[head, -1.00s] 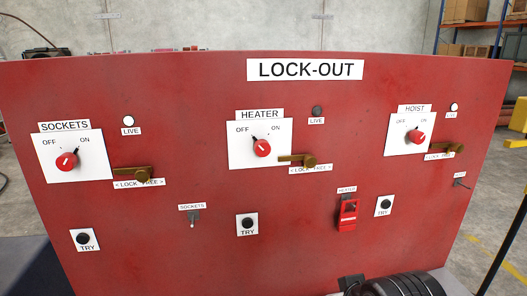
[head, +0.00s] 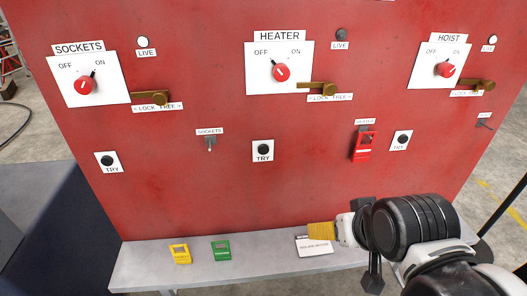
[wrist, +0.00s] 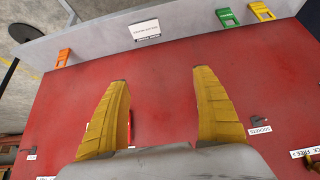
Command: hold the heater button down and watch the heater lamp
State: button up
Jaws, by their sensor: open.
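The heater TRY button (head: 263,149) is a black round button on a white plate, below the heater switch on the red panel. I cannot make it out in the wrist view. The heater lamp (head: 341,34) is dark, above its LIVE label. The heater knob (head: 280,73) is red, and its pointer leans towards OFF. My gripper (head: 320,231) is low in front of the panel, right of and below the button and apart from it. In the wrist view its two yellow fingers (wrist: 160,78) are spread, with bare red panel between their tips.
The sockets lamp (head: 143,41) and hoist lamp (head: 491,40) look white. A red lockout piece (head: 363,147) hangs right of the heater button. Yellow (head: 180,253) and green (head: 221,250) pieces and a white card (head: 314,247) are on the grey shelf (head: 140,268). Brass levers (head: 325,89) jut beside the switches.

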grip_shut()
dwell(1.2)
